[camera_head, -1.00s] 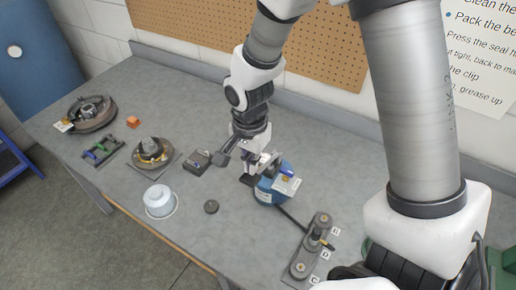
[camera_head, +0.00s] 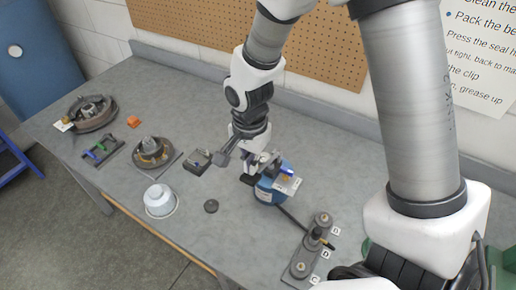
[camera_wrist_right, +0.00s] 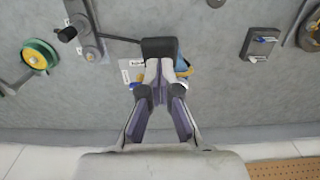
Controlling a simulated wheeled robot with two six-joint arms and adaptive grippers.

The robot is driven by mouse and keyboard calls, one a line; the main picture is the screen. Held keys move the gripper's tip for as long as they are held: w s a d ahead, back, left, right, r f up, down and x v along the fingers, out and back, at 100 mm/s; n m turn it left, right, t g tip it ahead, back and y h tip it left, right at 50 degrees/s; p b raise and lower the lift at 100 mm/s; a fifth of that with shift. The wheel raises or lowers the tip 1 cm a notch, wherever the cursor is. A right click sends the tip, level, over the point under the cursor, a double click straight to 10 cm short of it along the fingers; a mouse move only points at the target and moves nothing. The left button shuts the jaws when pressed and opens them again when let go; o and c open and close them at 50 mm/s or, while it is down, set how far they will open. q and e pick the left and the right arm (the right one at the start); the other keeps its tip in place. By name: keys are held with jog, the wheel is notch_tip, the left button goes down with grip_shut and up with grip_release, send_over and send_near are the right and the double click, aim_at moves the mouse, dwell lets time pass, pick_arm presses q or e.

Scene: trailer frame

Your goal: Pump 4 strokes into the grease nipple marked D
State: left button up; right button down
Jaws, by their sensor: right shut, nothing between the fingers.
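The blue grease pump (camera_head: 268,194) stands on the bench, with white labels on its top. It is mostly hidden behind my right gripper in the right wrist view (camera_wrist_right: 184,66). A dark hose runs from it to the grey nipple block (camera_head: 308,250). The block's white tags include a C (camera_head: 314,280) and a D (camera_head: 325,255); the farthest tag is hard to read. A black coupler (camera_head: 315,236) sits on the block's middle post. My right gripper (camera_head: 258,172) is shut and empty, close above the pump. A black block (camera_wrist_right: 160,47) lies just beyond its fingertips (camera_wrist_right: 160,92). My left gripper is out of view.
A white cup (camera_head: 160,200) and a dark disc (camera_head: 211,206) lie near the front edge. A small dark box (camera_head: 197,162), a hub (camera_head: 152,152), an orange block (camera_head: 134,121) and a brake drum (camera_head: 92,113) stand leftward. A pegboard (camera_head: 300,45) hangs behind.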

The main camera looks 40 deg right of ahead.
aim_at(249, 177)
jog(key=shift+f+b, duration=0.35)
jog(key=shift+f, duration=0.35)
jog(key=shift+s+a+f+b, duration=0.1)
jog(key=shift+a+f+b, duration=0.15)
jog(key=shift+f, duration=0.3)
jog(key=shift+s+a+f+b, duration=0.1)
jog(key=shift+a+f+b, duration=0.1)
jog(key=shift+f, duration=0.35)
jog(key=shift+a+f+b, duration=0.15)
jog(key=shift+f+b, duration=0.5)
jog(key=shift+f, duration=0.55)
jog(key=shift+f+b, duration=0.7)
jog(key=shift+f, duration=0.45)
